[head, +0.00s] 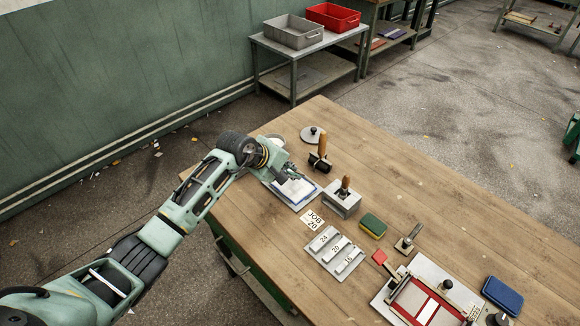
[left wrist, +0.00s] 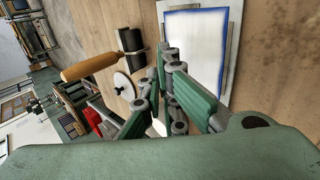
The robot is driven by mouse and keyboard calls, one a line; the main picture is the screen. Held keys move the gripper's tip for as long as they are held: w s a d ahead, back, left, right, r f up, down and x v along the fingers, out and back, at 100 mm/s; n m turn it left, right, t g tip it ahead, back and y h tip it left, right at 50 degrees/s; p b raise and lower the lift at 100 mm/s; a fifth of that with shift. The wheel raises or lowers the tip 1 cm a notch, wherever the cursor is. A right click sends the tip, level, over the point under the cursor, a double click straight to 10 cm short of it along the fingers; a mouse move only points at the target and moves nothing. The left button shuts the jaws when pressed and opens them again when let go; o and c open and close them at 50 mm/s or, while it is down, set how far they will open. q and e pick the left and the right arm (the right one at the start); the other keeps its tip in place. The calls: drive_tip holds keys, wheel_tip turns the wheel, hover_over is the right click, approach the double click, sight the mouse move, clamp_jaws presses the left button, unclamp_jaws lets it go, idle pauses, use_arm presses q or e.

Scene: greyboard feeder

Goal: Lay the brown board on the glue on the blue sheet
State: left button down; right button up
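The blue sheet (head: 306,201) lies on the wooden table's left part, its blue border showing around a large white area. In the left wrist view the blue sheet (left wrist: 226,38) shows the same white area, which may be the glue. My left gripper (head: 292,173) is low over the far part of the sheet in the head view. In the left wrist view its fingertips (left wrist: 162,64) come close together at the sheet's left edge, with nothing visible between them. I cannot make out a brown board. My right gripper is out of view.
A black roller (head: 319,161) with a wooden handle, a grey round plate (head: 313,133) and a grey box (head: 341,200) with a handle stand close by. Number blocks (head: 336,252), a green-yellow sponge (head: 373,226) and a red-framed fixture (head: 424,304) lie nearer. The table's far right is bare.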

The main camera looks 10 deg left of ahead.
use_arm(q)
drive_tip(key=shift+s+a+f+b, duration=0.15)
drive_tip(key=shift+s+f+b, duration=0.05)
drive_tip(key=shift+f+b, duration=0.8)
drive_tip(key=shift+s+a+f+t+h+b, duration=0.15)
drive_tip(key=shift+f+t+h+b, duration=0.45)
drive_tip(key=shift+f+b, duration=0.6)
drive_tip(key=shift+s+r+t+b, duration=0.1)
drive_tip(key=shift+t+b, duration=0.3)
drive_tip(key=shift+b, duration=0.35)
drive_tip(key=c, duration=1.9)
unclamp_jaws()
drive_tip(key=shift+o, duration=0.2)
drive_tip(key=o, duration=0.3)
drive_tip(key=shift+o, duration=1.1)
